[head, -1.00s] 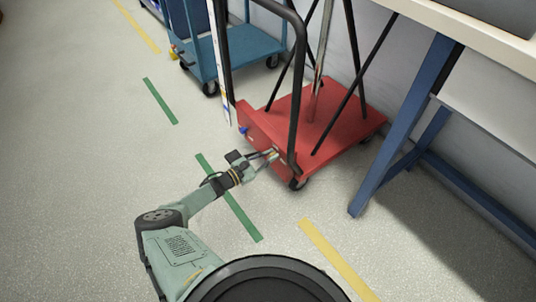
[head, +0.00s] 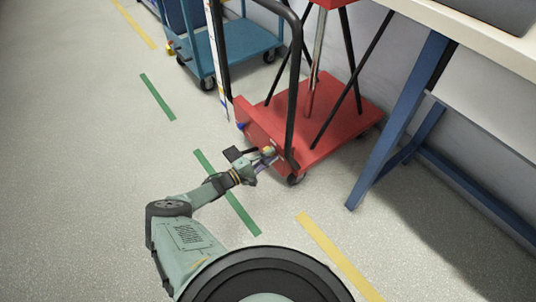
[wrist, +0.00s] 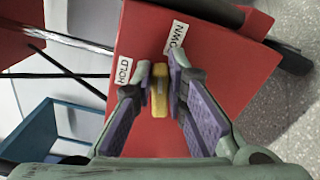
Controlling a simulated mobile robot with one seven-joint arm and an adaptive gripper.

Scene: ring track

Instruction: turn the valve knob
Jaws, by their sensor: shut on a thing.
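The valve knob is a yellow bar-shaped handle (wrist: 160,98) on the red front panel (wrist: 205,55) of a cart. In the wrist view it stands between the two purple-padded fingers of my gripper (wrist: 160,80), which is shut on it. The knob lies between a HOLD label (wrist: 124,71) on the left and a second, turned label (wrist: 175,39) at upper right. In the head view my gripper (head: 268,158) is at the cart's panel, and the knob shows as a small yellow spot there. The knob's base is hidden.
The red cart (head: 340,125) has a black tubular handle (head: 295,90) close to my gripper. A small blue part (head: 241,126) sits on its panel. A blue trolley (head: 240,45) stands behind, and a blue-legged bench (head: 405,115) at right. Floor at left is clear.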

